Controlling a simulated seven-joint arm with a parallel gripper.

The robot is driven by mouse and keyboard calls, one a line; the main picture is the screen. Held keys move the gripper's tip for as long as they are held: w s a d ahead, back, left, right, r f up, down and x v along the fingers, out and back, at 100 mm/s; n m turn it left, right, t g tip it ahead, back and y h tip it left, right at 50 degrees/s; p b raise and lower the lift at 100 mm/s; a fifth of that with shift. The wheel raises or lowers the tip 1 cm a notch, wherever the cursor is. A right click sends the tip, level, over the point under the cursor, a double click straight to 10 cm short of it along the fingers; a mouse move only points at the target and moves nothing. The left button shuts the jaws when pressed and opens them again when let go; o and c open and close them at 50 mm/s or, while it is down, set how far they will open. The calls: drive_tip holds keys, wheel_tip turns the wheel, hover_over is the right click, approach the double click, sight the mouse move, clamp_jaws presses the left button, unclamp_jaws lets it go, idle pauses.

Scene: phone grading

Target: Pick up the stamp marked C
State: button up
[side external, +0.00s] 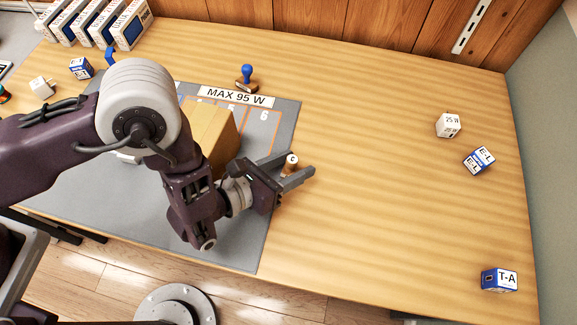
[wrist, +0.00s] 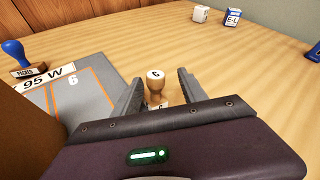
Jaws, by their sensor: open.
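The stamp marked C (side external: 291,162) stands upright on the wooden table just off the grey mat's right edge. It has a wooden handle with a white top bearing a C. In the wrist view the C stamp (wrist: 155,84) stands between my gripper's two fingers, its lower part partly hidden by the gripper body. My gripper (side external: 288,169) is open and around the stamp, one finger on each side. In the wrist view my gripper's fingers (wrist: 158,90) show a gap on both sides of the stamp.
A blue-handled stamp (side external: 246,76) stands behind the "MAX 95 W" sign (side external: 236,96). A cardboard box (side external: 213,135) is on the grey mat (side external: 285,125), left of my gripper. Small boxes, including a white one (side external: 448,125) and a T-A one (side external: 499,279), lie at right. The table between is clear.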

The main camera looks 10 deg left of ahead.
drive_tip(key=x, duration=0.2)
drive_tip(key=shift+w+d+f, duration=0.1)
drive_tip(key=shift+w+d, duration=0.1)
clamp_jaws()
